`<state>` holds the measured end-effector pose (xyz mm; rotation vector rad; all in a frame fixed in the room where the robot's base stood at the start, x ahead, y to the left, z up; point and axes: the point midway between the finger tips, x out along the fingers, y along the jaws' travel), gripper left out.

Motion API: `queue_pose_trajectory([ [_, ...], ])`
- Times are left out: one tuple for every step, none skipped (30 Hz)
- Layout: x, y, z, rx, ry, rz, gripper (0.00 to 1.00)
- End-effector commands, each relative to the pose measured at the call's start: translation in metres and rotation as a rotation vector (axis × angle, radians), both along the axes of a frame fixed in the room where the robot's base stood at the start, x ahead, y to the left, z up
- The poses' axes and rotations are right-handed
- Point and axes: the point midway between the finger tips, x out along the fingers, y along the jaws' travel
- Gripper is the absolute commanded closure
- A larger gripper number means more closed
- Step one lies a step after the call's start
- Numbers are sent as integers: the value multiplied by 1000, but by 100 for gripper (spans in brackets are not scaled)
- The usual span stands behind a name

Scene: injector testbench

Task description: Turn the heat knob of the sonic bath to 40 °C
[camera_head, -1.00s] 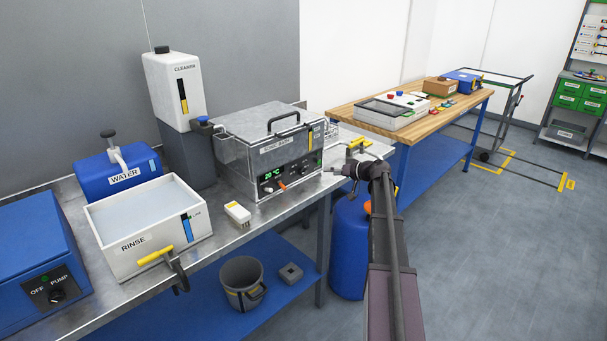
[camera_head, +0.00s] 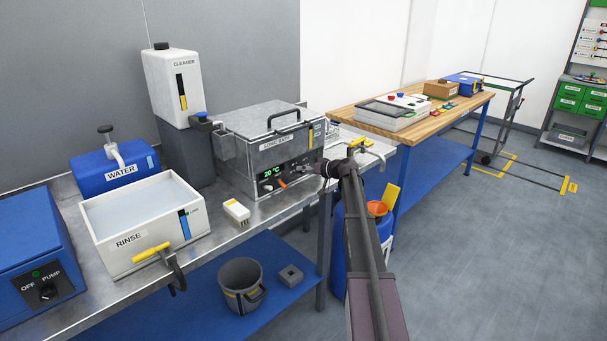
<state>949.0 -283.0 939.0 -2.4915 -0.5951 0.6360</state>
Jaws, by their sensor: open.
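The sonic bath (camera_head: 262,146) is a steel box with a closed lid and a dark handle, standing on the steel bench. Its green display (camera_head: 272,171) reads 20 °C. An orange mark, seemingly on a knob (camera_head: 283,183), shows on the front panel just below the display; which knob it is I cannot tell. My gripper (camera_head: 318,171) is at the right of the front panel, pointing left toward it. It is open and looks empty. It hides the right part of the panel, and whether it touches anything there I cannot tell.
A blue drum with an orange funnel (camera_head: 378,208) stands on the floor beside my arm. A wooden table (camera_head: 440,118) is behind.

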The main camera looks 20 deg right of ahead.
Motion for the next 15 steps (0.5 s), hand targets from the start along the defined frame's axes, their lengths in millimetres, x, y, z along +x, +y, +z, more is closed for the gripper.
queue_pose_trajectory([
  [2,1,-1,0,0,0,18],
  [3,2,-1,0,0,0,18],
  [3,2,-1,0,0,0,18],
  [3,2,-1,0,0,0,18],
  [3,2,-1,0,0,0,18],
  [3,2,-1,-1,0,-1,18],
  [3,2,-1,-1,0,-1,18],
  [3,2,-1,0,0,-1,18],
  [3,2,-1,0,0,-1,18],
  [3,2,-1,0,0,-1,18],
  [3,2,-1,0,0,-1,18],
  [3,2,-1,0,0,-1,21],
  [3,2,-1,0,0,-1,30],
  [3,2,-1,0,0,-1,39],
  [3,2,-1,0,0,-1,51],
])
